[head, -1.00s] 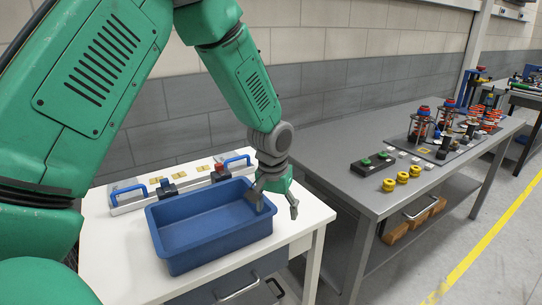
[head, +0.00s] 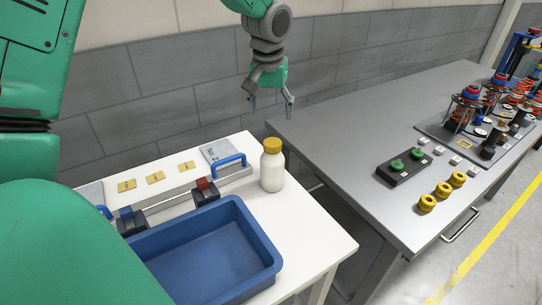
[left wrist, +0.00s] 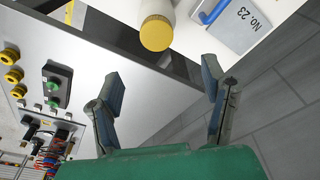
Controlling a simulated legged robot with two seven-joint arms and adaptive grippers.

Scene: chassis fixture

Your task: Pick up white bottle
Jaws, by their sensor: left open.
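The white bottle (head: 271,170) with a yellow cap stands upright on the white table (head: 310,235), near its back right corner. Its yellow cap (left wrist: 157,33) shows at the top of the left wrist view. My left gripper (head: 270,104) is open and empty, above and behind the bottle, with its fingers pointing down. In the left wrist view the two fingers (left wrist: 162,88) are spread apart, and the cap lies beyond them, not between them. My right gripper is not in view.
A blue bin (head: 262,245) sits on the table in front of the bottle. A fixture with a blue handle (head: 229,160) stands left of the bottle. A grey bench (head: 345,130) with green buttons (head: 397,165) and yellow caps (head: 443,190) stands to the right.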

